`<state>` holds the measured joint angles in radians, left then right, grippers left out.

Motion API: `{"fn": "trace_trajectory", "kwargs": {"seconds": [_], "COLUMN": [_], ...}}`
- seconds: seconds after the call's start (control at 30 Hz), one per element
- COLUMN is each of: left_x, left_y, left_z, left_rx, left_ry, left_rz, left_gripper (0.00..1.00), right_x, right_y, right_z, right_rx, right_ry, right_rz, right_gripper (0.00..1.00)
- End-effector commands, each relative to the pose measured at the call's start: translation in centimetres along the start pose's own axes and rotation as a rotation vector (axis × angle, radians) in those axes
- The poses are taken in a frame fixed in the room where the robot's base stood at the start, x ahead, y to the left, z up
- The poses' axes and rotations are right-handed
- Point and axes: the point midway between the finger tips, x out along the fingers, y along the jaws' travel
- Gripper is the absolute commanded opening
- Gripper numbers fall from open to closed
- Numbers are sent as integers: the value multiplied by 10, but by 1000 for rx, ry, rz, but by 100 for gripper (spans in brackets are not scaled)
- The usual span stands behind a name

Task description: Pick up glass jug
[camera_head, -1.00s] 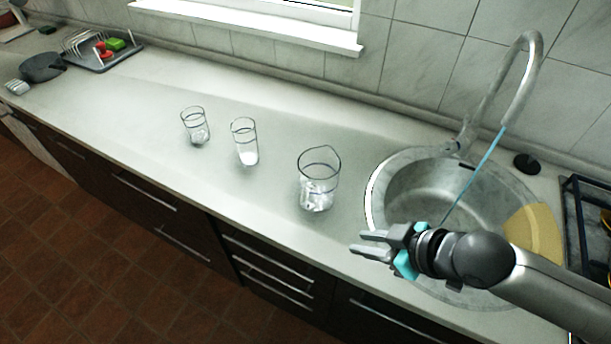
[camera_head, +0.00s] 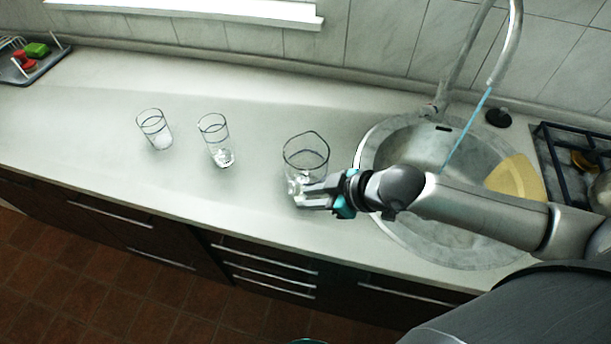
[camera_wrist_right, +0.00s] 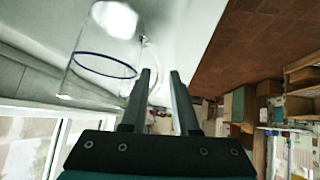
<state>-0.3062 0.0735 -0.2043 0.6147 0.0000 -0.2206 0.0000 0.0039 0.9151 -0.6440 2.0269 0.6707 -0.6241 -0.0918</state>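The glass jug (camera_head: 305,150), clear with a thin dark rim line, stands upright on the counter left of the sink. It also shows in the right wrist view (camera_wrist_right: 104,68), at the upper left, partly cut by the frame. My right gripper (camera_head: 300,194) is at the jug's near right side, low down, and its fingers overlap the lower jug. In the wrist view its two fingers (camera_wrist_right: 160,74) are apart, with the jug beside the left finger, not clearly between them. Whether they touch is unclear. My left gripper is not in view.
Two clear drinking glasses (camera_head: 156,130) and (camera_head: 216,140) stand left of the jug. The round sink (camera_head: 400,138) with its tall faucet (camera_head: 462,55) is right of it, under my right arm. A dish rack tray (camera_head: 30,68) is at far left. The counter between is clear.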

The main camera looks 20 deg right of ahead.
Motion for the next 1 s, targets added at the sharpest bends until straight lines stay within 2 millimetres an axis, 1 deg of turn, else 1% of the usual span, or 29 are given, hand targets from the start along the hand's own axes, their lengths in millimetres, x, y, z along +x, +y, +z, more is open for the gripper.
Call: {"fn": "trace_trajectory", "kwargs": {"seconds": [0.03, 0.1, 0.37, 0.6, 0.7, 0.8, 1.0], "left_x": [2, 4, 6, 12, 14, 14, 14], "left_y": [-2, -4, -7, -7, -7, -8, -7], "left_z": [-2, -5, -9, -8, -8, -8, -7], "left_rx": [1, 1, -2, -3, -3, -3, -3], "left_ry": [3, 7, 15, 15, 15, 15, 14], "left_rz": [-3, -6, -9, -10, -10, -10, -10], "left_gripper": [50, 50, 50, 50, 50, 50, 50], "right_x": [8, 16, 30, 63, 71, 74, 74], "right_y": [0, 1, 0, 0, 0, 0, 0], "right_z": [0, 0, 0, 1, 0, 0, 0], "right_rx": [1, 1, -1, 1, 0, -2, -2], "right_ry": [1, 0, 0, 0, 0, 0, -1], "right_rz": [1, 2, 0, 1, 1, 1, 1], "right_gripper": [28, 28, 28, 28, 28, 28, 28]}}
